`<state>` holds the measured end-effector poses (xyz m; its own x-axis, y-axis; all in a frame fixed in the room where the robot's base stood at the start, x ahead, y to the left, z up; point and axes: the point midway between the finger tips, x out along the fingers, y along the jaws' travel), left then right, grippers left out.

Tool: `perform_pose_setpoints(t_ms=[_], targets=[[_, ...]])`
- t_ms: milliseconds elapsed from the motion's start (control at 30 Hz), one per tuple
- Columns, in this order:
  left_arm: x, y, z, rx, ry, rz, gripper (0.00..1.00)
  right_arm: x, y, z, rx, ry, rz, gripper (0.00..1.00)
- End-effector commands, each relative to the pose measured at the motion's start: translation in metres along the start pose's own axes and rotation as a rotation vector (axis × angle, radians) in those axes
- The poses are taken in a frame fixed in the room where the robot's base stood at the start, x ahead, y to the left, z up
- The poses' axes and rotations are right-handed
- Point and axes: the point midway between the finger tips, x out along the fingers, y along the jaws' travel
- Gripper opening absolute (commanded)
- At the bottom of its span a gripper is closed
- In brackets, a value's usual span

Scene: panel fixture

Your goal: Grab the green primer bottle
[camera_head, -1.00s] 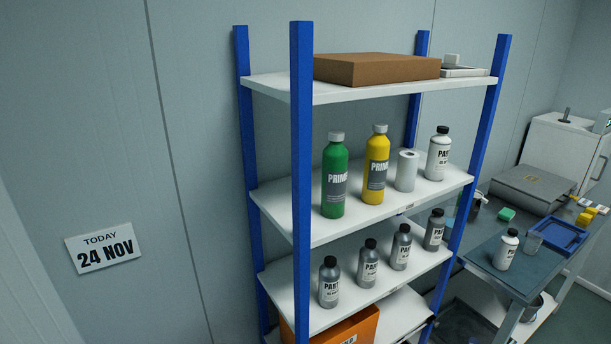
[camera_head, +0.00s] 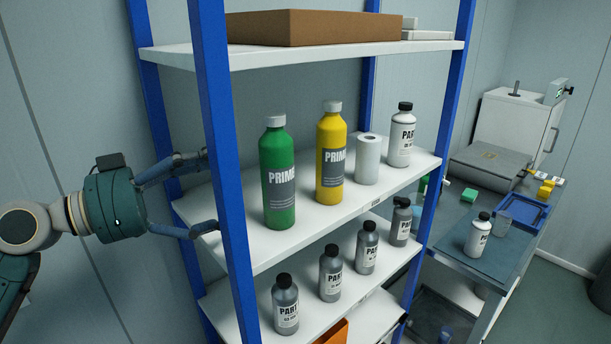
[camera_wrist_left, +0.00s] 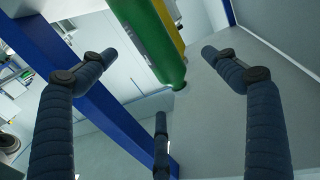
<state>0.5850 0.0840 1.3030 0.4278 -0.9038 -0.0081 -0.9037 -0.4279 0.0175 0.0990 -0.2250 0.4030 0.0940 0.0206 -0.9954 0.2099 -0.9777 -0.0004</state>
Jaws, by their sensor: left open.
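The green primer bottle (camera_head: 278,175) with a grey cap stands upright on the shelf rack's middle white shelf (camera_head: 268,248). A yellow primer bottle (camera_head: 331,155) stands just right of it. My left gripper (camera_head: 208,192) is open and empty at the rack's left side, its fingers by the front blue post and apart from the green bottle. In the left wrist view the green bottle (camera_wrist_left: 146,38) appears beyond and between the spread fingers, with part of the yellow bottle behind it. My right gripper is not in view.
The blue front post (camera_head: 218,150) stands close to the left fingers. A paper roll (camera_head: 368,160) and a white bottle (camera_head: 401,138) stand farther right on that shelf. A brown box (camera_head: 310,27) lies on the shelf above. Several grey bottles (camera_head: 330,275) stand below.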

Motion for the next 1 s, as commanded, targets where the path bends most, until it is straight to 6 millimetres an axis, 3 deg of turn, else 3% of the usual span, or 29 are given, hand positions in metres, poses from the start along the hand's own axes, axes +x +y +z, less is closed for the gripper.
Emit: perform_pose_setpoints(t_ms=[100, 367, 533, 733, 1000], targets=[[0.012, 0.007, -0.011, 0.013, 0.002, 0.019, 0.88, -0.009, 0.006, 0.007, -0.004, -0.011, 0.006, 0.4], [0.05, 0.006, -0.01, 0.013, 0.002, 0.017, 0.88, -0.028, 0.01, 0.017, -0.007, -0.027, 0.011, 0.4], [0.062, 0.006, -0.009, 0.012, 0.002, 0.016, 0.88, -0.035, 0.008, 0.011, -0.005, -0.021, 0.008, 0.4], [0.089, 0.004, -0.008, 0.011, 0.001, 0.017, 0.88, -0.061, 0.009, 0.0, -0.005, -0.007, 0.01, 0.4], [0.108, 0.004, -0.003, 0.014, 0.002, 0.015, 0.88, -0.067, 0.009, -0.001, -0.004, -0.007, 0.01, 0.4]])
